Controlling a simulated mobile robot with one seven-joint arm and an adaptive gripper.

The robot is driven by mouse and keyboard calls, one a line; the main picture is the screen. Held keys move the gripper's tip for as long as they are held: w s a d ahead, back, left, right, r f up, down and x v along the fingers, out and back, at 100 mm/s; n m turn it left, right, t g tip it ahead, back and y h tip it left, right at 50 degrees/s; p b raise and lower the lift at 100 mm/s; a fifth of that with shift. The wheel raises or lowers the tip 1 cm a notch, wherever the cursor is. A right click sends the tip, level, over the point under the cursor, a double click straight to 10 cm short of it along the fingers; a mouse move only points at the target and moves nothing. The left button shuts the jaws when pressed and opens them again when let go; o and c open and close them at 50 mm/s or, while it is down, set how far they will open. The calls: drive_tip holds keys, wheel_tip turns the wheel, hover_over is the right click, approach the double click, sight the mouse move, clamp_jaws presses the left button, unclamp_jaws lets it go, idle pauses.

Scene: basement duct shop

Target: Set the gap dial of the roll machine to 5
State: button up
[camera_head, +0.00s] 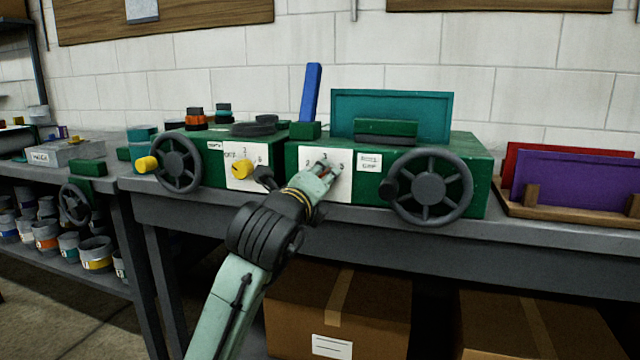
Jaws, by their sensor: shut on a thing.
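The roll machine (477,165) is a green box on the workbench, with a dark handwheel (430,187) on its right front. The gap dial's white plate (343,188) is on its front, left of the handwheel and beside a small white label (368,162). Numbers show along the plate's top, with what looks like a 5 at its upper right. My gripper (321,175) is at the plate, shut on the gap dial's knob. The fingers hide most of the knob, and its setting cannot be read.
Another green machine (213,165) stands to the left, with a yellow knob (242,168) on a white plate and its own handwheel (177,163). Purple and red panels (575,182) stand in a wooden rack at right. Cardboard boxes (340,305) sit under the bench.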

idle(0.3)
drive_tip(key=o, duration=1.2)
drive_tip(key=shift+s, duration=0.15)
drive_tip(key=v, duration=1.2)
